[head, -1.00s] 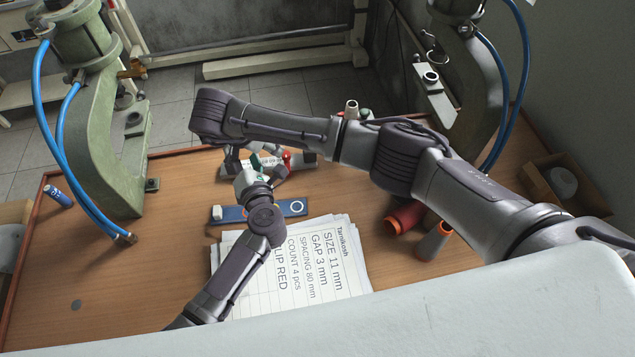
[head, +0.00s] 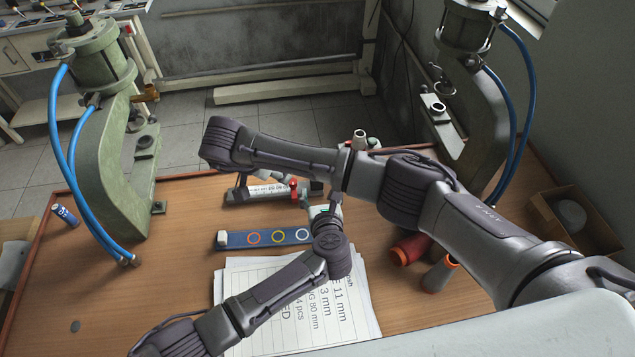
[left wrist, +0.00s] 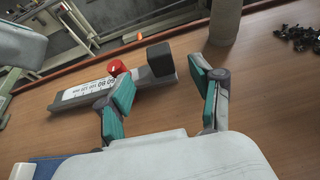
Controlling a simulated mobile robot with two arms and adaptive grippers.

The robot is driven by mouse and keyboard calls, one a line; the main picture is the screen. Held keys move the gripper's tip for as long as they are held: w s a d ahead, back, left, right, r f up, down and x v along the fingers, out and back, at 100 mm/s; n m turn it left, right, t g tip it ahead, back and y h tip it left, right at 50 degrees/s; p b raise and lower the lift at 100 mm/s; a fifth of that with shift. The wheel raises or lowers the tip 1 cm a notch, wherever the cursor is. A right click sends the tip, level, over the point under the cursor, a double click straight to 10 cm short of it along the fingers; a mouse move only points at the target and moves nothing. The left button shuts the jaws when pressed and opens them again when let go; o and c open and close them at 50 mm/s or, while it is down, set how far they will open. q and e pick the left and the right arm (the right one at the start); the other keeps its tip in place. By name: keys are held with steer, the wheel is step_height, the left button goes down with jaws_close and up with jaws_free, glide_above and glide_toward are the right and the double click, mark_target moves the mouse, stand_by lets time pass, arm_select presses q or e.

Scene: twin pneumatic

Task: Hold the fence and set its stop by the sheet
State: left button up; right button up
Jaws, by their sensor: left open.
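The fence (head: 262,191) is a pale bar with a printed number scale, lying on the table; it also shows in the left wrist view (left wrist: 85,92). A red knob (left wrist: 117,67) and a dark block (left wrist: 160,60) sit at its right end. My left gripper (left wrist: 164,100) is open and empty in the left wrist view, its teal-padded fingers spread before the fence's right end. In the head view my left gripper (head: 319,196) is partly hidden by my right arm. The printed sheet (head: 345,305) lies at the front, partly covered by my left arm.
A blue strip (head: 235,240) with coloured rings lies between fence and sheet. Green presses stand left (head: 95,150) and right (head: 485,130), with blue hoses. A cardboard box (head: 575,220) stands far right.

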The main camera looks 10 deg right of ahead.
mark_target(294, 191)
arm_select(q)
steer(key=shift+x, duration=3.2)
steer(key=shift+a, duration=0.1)
jaws_close()
